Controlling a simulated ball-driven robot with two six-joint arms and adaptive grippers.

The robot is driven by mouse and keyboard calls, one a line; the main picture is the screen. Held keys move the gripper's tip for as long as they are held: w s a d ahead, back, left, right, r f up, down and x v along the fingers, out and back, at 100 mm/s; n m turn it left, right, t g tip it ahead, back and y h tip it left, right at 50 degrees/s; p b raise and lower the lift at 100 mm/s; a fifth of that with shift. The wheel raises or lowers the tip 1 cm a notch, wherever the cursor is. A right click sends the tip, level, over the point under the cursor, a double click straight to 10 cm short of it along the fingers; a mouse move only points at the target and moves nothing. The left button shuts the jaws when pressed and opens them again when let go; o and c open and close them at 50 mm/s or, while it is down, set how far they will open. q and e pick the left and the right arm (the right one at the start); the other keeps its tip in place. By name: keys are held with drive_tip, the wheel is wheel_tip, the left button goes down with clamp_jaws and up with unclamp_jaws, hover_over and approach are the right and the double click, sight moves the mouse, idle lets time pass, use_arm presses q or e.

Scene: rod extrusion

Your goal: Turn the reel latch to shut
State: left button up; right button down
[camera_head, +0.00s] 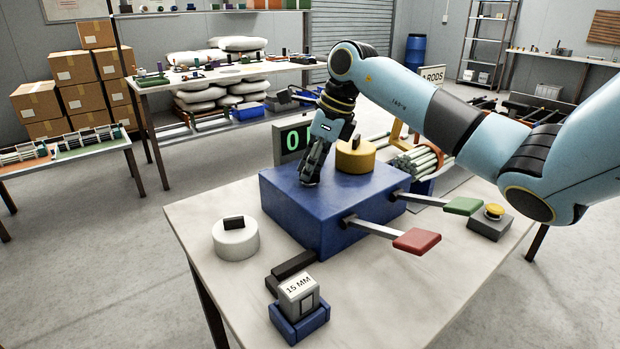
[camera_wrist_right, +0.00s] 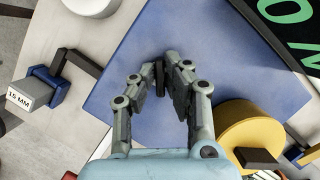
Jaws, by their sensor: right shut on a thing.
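My right gripper (camera_head: 311,180) reaches down onto the top of the blue box (camera_head: 300,217) on the table. In the right wrist view my right gripper (camera_wrist_right: 160,82) has its fingers closed around a small dark piece (camera_wrist_right: 160,77) on the blue top (camera_wrist_right: 150,40). I take this piece to be the reel latch; the fingers partly hide it, and I cannot tell its exact angle. My left gripper is in neither view.
A red paddle lever (camera_head: 417,241) and green paddle lever (camera_head: 463,206) stick out rightward. A 15 MM block (camera_head: 299,292) sits in front.

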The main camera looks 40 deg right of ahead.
drive_tip(key=shift+s+f, duration=0.1)
drive_tip(key=shift+f, duration=0.05)
drive_tip(key=shift+f+n+b, duration=0.1)
drive_tip(key=shift+n+b, duration=0.3)
drive_tip(key=shift+b, duration=0.25)
drive_tip(key=shift+n+g+y+b, duration=0.3)
drive_tip(key=shift+n+b, duration=0.2)
drive_tip(key=shift+n, duration=0.1)
drive_tip(key=shift+n+b, duration=0.6)
drive_tip(key=shift+b, duration=0.3)
drive_tip(key=shift+n+b, duration=0.35)
drive_tip(key=shift+n, duration=0.05)
